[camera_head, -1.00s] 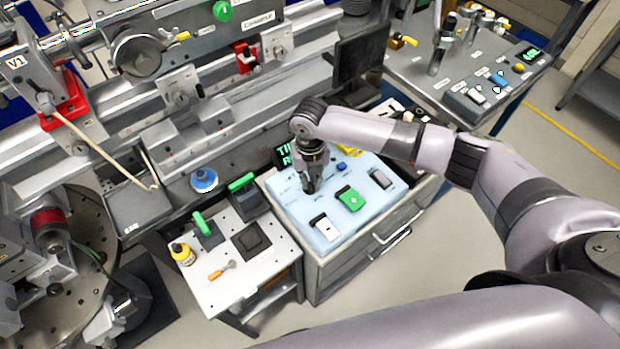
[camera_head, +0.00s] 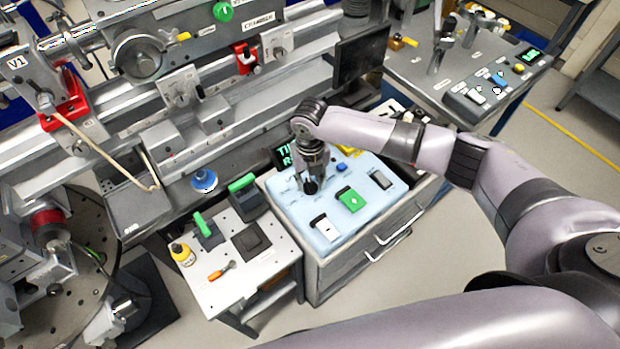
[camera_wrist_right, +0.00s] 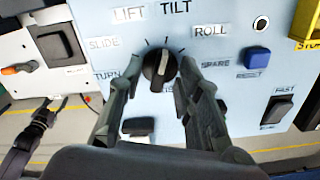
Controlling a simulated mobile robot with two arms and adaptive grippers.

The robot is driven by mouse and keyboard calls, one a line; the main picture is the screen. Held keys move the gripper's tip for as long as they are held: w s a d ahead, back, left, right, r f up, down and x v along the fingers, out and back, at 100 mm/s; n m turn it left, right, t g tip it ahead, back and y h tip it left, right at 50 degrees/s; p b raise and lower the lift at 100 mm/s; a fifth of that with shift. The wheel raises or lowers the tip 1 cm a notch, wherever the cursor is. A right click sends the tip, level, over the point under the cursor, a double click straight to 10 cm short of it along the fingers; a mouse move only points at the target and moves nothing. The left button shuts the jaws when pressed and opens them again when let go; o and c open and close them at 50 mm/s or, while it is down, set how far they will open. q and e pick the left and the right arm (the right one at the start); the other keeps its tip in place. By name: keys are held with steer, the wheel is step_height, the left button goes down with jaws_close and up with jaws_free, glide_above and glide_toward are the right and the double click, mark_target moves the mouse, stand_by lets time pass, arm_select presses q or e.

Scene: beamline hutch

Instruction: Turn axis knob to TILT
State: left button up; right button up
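The black axis knob (camera_wrist_right: 160,66) sits on a pale blue panel (camera_wrist_right: 235,85), with printed labels LIFT, TILT, ROLL, SLIDE, SPARE and TURN around it. Its white pointer line faces up, roughly towards TILT (camera_wrist_right: 176,7). My right gripper (camera_wrist_right: 162,62) is open, with one finger on each side of the knob; small gaps seem to show beside it. In the head view my right gripper (camera_head: 311,182) points down over the panel, partly covering the knob.
The panel also carries a blue RESET button (camera_wrist_right: 257,57), a FAST rocker (camera_wrist_right: 277,108), a green switch (camera_head: 351,199) and a white rocker (camera_head: 326,227). My arm partly hides a green-lettered display (camera_head: 286,155). A small white table (camera_head: 214,291) stands left.

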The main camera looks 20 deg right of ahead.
mark_target(310, 183)
step_height(310, 183, up, 12)
stand_by(0.6)
stand_by(0.4)
